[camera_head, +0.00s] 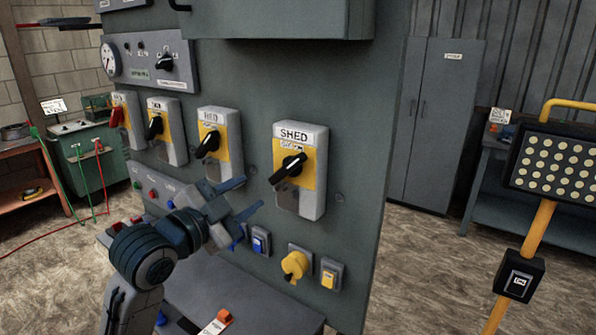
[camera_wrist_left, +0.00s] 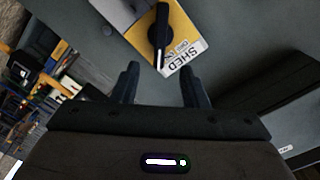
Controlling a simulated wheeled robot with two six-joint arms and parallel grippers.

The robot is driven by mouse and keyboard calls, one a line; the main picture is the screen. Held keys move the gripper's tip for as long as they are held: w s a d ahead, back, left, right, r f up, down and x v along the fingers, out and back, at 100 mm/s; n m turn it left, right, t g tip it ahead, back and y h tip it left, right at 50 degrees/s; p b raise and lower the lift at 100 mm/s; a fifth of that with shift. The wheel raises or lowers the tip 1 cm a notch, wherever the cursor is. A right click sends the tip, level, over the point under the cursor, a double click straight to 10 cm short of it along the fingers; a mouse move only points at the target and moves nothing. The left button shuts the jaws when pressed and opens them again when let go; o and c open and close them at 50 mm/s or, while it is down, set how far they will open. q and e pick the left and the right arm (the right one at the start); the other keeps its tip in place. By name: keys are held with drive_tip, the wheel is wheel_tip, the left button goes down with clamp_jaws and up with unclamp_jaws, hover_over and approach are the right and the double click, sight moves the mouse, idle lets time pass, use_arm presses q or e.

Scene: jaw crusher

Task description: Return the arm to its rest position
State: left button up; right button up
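My left gripper (camera_head: 252,196) is in front of the grey control panel (camera_head: 357,140), below and left of the SHED switch (camera_head: 300,170). Its two blue-grey fingers are spread apart with nothing between them. In the left wrist view the open fingers (camera_wrist_left: 160,85) point towards the SHED switch (camera_wrist_left: 185,35), a yellow plate with a black rotary handle. The fingers look apart from the handle. My left arm (camera_head: 150,255) reaches in from the lower left. My right gripper is not in view.
Several more rotary switches (camera_head: 220,140) line the panel to the left. A yellow knob (camera_head: 294,265) and a blue button (camera_head: 261,241) sit below. A yellow post (camera_head: 538,230) with a lamp board (camera_head: 555,162) stands at right. The floor (camera_head: 420,270) between is clear.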

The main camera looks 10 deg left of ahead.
use_arm(q)
drive_tip(key=s+a+f+n+g+y, duration=0.1)
drive_tip(key=s+f+n+g+y, duration=0.2)
drive_tip(key=f, duration=1)
drive_tip(key=s+a+f+n+g+y, duration=0.15)
drive_tip(key=s+f+n+g, duration=0.35)
drive_tip(key=f, duration=0.8)
drive_tip(key=s+a+f+n+g+y, duration=0.1)
drive_tip(key=s+f+n+g, duration=0.15)
drive_tip(key=s+f, duration=0.65)
drive_tip(key=s+a+f+n+g+y, duration=0.1)
drive_tip(key=s+f+n+g+y, duration=0.15)
drive_tip(key=s+f, duration=0.6)
wheel_tip(320, 180, down, 29)
drive_tip(key=s+a+g+h, duration=0.1)
drive_tip(key=s+a+g, duration=0.1)
drive_tip(key=s+a, duration=0.1)
drive_tip(key=s+f, duration=1.8)
drive_tip(key=shift+a+f+g, duration=0.15)
drive_tip(key=shift+a+g, duration=0.2)
drive_tip(key=shift+g, duration=0.05)
